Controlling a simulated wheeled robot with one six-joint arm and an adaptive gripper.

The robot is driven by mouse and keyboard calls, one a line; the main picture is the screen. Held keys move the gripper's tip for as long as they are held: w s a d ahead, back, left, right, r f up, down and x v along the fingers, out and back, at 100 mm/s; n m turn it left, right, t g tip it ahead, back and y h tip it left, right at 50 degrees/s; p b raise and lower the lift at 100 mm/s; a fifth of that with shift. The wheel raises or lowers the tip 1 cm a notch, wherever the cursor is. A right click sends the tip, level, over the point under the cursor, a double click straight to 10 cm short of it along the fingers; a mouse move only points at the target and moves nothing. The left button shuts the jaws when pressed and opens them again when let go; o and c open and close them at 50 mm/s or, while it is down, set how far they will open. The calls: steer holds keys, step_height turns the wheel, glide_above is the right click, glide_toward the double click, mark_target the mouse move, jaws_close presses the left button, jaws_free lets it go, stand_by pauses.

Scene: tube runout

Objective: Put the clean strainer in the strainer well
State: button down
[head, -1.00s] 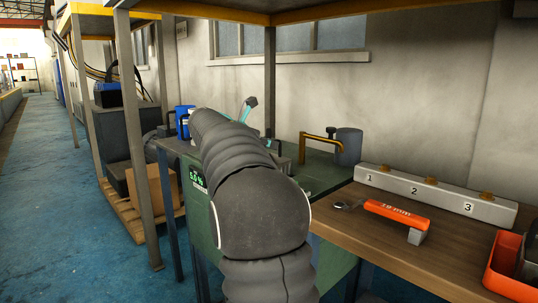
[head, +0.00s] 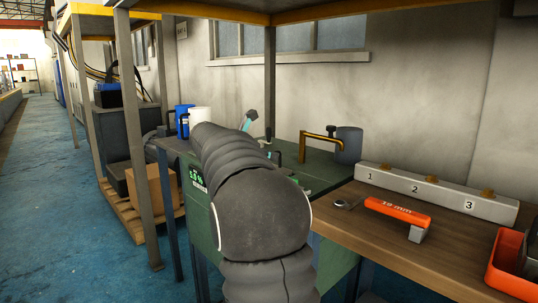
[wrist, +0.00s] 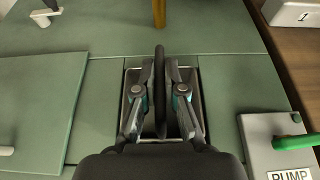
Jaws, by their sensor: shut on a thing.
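In the wrist view my gripper (wrist: 157,92) is shut on a thin dark upright handle (wrist: 160,75), which I take to be the strainer's. The gripper and handle are over a rectangular opening (wrist: 128,82) in the green top, which looks like the strainer well. The strainer's body is hidden below the fingers, and I cannot tell how deep it sits. In the head view my arm hides the opening and most of the gripper.
A brass spout (head: 303,146) and grey cylinder (head: 348,145) stand at the back of the green top (head: 318,172). A flat green plate (wrist: 40,105) lies left of the opening, and a PUMP box (wrist: 285,150) stands right. An orange-handled tool (head: 397,212) lies on the wooden bench.

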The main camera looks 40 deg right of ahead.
steer(key=c, duration=1.3)
jaws_free()
steer(key=shift+o, duration=0.2)
steer(key=shift+r, duration=0.25)
steer(key=v, duration=1.2)
steer(key=shift+r+p, duration=0.4)
steer(key=s+a+f+m+t+y, duration=0.2)
steer(key=s+a+f+m+y, duration=0.4)
steer(key=s+a+f+m, duration=0.3)
steer(key=s+a+f+m+t+y, duration=0.2)
steer(key=s+a+f+m+y, duration=0.5)
steer(key=s+a+f, duration=0.8)
steer(key=s+a+m, duration=0.1)
steer(key=s+m, duration=0.1)
steer(key=s, duration=0.3)
steer(key=shift+s+a+m+t+y, duration=0.2)
steer(key=shift+a+m+t+y, duration=0.1)
steer(key=shift+m, duration=0.1)
steer(key=shift+f, duration=0.15)
